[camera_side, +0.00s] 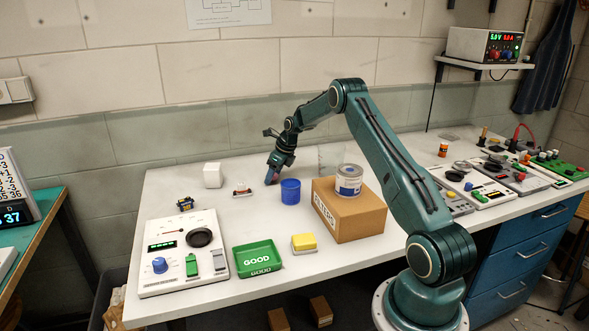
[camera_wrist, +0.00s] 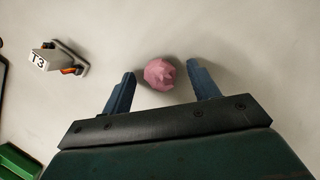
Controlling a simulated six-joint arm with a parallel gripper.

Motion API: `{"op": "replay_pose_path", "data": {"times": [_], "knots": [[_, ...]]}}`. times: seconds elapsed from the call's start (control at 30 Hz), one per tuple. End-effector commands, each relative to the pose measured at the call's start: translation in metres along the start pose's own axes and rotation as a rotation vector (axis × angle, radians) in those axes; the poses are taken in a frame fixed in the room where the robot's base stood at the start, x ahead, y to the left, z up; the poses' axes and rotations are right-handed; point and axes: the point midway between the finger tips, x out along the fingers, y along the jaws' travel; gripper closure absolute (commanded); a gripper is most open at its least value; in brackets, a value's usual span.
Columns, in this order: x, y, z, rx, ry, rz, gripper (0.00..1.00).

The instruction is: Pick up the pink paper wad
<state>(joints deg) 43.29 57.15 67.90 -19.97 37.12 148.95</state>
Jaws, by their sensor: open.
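The pink paper wad (camera_wrist: 160,73) lies on the white bench top in the wrist view. It sits between the two blue fingers of my gripper (camera_wrist: 161,75), near their tips, with a gap on each side. My gripper is open. In the side view my gripper (camera_side: 272,177) points down close to the bench top, behind the blue cup. The wad cannot be made out clearly there, as the fingers cover that spot.
A blue cup (camera_side: 290,191) and a cardboard box (camera_side: 348,212) with a tin (camera_side: 348,180) on it stand in front. A T3-labelled part (camera_wrist: 45,58) lies left.

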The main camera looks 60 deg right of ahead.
Motion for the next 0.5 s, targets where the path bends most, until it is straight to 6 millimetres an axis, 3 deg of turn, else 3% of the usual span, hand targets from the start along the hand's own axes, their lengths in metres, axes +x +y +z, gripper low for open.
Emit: {"op": "replay_pose_path", "data": {"times": [0.37, 0.4, 0.5], "knots": [[-0.0005, -0.0001, 0.0002, 0.0, 0.0, 0.0, 0.4], [-0.0005, -0.0001, 0.0002, 0.0, 0.0, 0.0, 0.42], [-0.0006, -0.0001, 0.0002, 0.0, 0.0, 0.0, 0.62]]}}
